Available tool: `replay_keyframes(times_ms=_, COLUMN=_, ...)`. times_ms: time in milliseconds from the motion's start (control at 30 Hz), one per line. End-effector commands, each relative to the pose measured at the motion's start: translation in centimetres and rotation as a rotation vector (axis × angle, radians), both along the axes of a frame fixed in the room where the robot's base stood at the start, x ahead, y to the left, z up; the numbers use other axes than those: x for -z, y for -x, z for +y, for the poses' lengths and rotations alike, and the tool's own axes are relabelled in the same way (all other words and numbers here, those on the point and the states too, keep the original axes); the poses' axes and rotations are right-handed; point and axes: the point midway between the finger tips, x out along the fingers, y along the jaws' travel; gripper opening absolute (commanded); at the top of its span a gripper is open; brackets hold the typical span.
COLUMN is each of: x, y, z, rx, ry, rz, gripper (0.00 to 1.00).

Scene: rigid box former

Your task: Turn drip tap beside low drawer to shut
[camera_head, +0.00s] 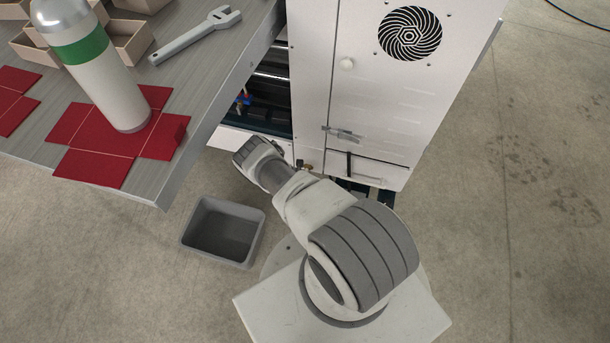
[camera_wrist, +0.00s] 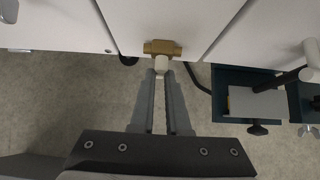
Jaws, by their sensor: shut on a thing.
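The drip tap has a brass body (camera_wrist: 162,47) that lies left to right at the low edge of the white machine in the wrist view. Its pale handle (camera_wrist: 161,64) points toward me, square to the body. My gripper (camera_wrist: 162,76) is shut on this handle, one finger on each side. A bit of brass, seemingly the tap (camera_head: 305,166), shows beside my arm in the head view. My gripper's fingers are hidden there. Low white panels flank the tap; I cannot tell which is the drawer front.
The white machine cabinet (camera_head: 375,90) stands behind the tap. A grey bin (camera_head: 224,231) sits on the floor left of my arm. The workbench (camera_head: 195,75) carries a bottle (camera_head: 95,75), a wrench (camera_head: 195,36) and red sheets. Floor at right is clear.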

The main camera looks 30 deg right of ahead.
Motion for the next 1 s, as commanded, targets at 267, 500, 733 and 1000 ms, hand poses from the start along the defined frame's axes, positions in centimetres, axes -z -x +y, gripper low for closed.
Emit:
replay_keyframes(times_ms=267, x=-0.06, y=-0.08, z=0.0, rx=0.0, ry=-0.009, rz=-0.013, gripper=0.0)
replay_keyframes(times_ms=500, x=-0.05, y=-0.1, z=-0.02, rx=0.001, ry=-0.009, rz=-0.014, gripper=0.0)
replay_keyframes(times_ms=733, x=-0.04, y=-0.07, z=-0.02, rx=0.001, ry=-0.008, rz=-0.012, gripper=0.44)
replay_keyframes(times_ms=1000, x=-0.04, y=-0.05, z=-0.01, rx=0.0, ry=-0.009, rz=-0.011, gripper=0.44)
